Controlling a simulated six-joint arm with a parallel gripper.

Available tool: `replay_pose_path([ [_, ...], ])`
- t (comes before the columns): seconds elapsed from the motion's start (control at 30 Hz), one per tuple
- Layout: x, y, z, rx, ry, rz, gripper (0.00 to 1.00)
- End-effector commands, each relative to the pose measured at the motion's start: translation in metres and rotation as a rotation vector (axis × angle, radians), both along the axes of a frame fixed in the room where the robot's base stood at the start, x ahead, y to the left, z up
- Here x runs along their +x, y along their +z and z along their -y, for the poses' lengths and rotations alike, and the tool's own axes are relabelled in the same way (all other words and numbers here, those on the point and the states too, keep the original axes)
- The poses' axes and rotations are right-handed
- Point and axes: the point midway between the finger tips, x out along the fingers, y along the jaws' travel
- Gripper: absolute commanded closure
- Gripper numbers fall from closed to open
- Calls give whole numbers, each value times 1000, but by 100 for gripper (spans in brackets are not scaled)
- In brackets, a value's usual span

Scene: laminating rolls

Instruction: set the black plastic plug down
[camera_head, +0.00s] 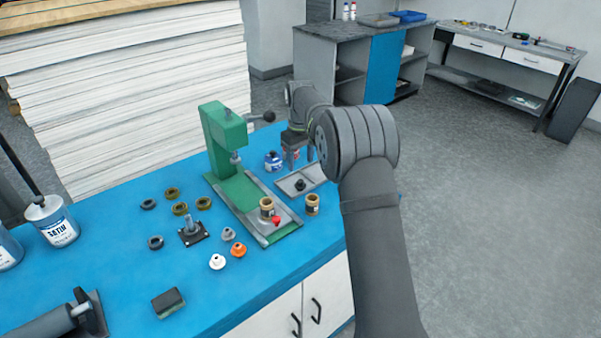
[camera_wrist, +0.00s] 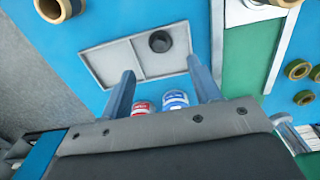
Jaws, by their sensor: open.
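The black plastic plug (camera_head: 300,185) sits on a shallow grey metal tray (camera_head: 288,187) beside the green press. In the wrist view the plug (camera_wrist: 160,42) is a dark round piece in the right-hand compartment of the two-part tray (camera_wrist: 107,65). My gripper (camera_wrist: 164,78) is open, with its two fingers apart and nothing between them. The plug lies beyond the fingertips, apart from both. In the head view my gripper (camera_head: 298,160) hangs above the back of the tray, partly hidden by my arm.
The green press (camera_head: 228,150) stands left of the tray, with a tan roll core (camera_head: 267,207) and red knob on its base. Another tan core (camera_head: 312,204) stands near the tray. Small jars (camera_head: 273,161) are behind. Rings and coloured plugs (camera_head: 238,250) lie to the left.

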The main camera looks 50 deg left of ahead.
Motion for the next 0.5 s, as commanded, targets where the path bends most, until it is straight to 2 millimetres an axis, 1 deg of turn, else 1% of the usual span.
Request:
replay_pose_path([
  [0.03,0,9,0,3,0,1,43],
  [0.1,0,18,0,1,0,0,43],
  [0.2,0,27,0,0,0,0,43],
  [0.3,0,31,0,-1,0,0,43],
  [0.5,0,32,0,-1,0,0,43],
])
